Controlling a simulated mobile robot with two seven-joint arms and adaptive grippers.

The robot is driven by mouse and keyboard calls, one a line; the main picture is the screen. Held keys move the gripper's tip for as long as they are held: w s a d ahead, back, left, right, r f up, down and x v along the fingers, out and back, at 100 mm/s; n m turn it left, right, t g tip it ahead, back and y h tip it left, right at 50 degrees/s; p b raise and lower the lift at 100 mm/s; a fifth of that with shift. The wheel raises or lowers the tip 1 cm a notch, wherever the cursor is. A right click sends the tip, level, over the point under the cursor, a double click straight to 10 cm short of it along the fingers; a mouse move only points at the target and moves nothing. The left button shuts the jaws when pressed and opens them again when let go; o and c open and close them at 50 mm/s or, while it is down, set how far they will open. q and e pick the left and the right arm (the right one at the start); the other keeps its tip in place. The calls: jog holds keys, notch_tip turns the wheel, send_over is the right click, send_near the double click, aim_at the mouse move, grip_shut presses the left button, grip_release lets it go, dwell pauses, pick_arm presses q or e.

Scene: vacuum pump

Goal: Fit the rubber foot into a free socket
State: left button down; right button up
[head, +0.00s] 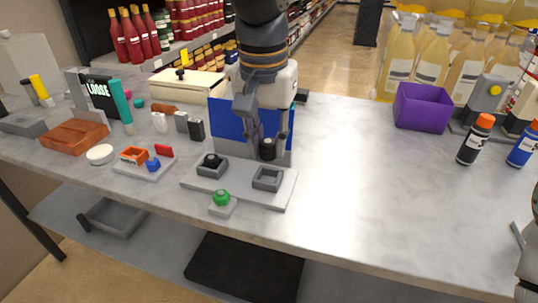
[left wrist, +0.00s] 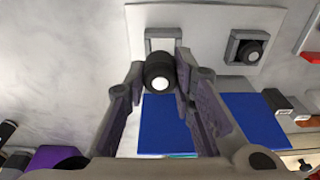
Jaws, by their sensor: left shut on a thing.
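My left gripper (head: 267,148) comes down over the grey base plate (head: 238,187) and is shut on a black rubber foot (head: 267,150). In the left wrist view the foot (left wrist: 160,70) sits between the fingertips, its pale round centre facing the camera. The empty square socket (head: 267,179) is at the plate's right; in the wrist view (left wrist: 163,33) the foot overlaps its near edge. I cannot tell the foot's height above the plate. The left socket (head: 212,169) holds another black foot (head: 211,160). Part of my right arm shows at the right edge, its jaws unclear.
A blue panel (head: 228,128) stands behind the plate, close to my gripper. A green button (head: 221,198) sits at the front. A small tray of coloured parts (head: 145,170) lies left. A purple bin (head: 422,107) and bottles (head: 475,140) stand right. The tabletop between is clear.

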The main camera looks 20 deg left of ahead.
aim_at(265, 141)
pick_arm(q)
jog(key=shift+w+a+f, duration=0.2)
jog(key=shift+w+f, duration=0.4)
jog(key=shift+f, duration=2.3)
jog(key=c, duration=1.3)
grip_release()
jog(key=shift+c, duration=0.2)
jog(key=r, duration=0.4)
jog(key=s+r, duration=0.1)
jog(key=r, duration=0.8)
jog(key=shift+s+r, duration=0.1)
jog(key=shift+s, duration=0.15)
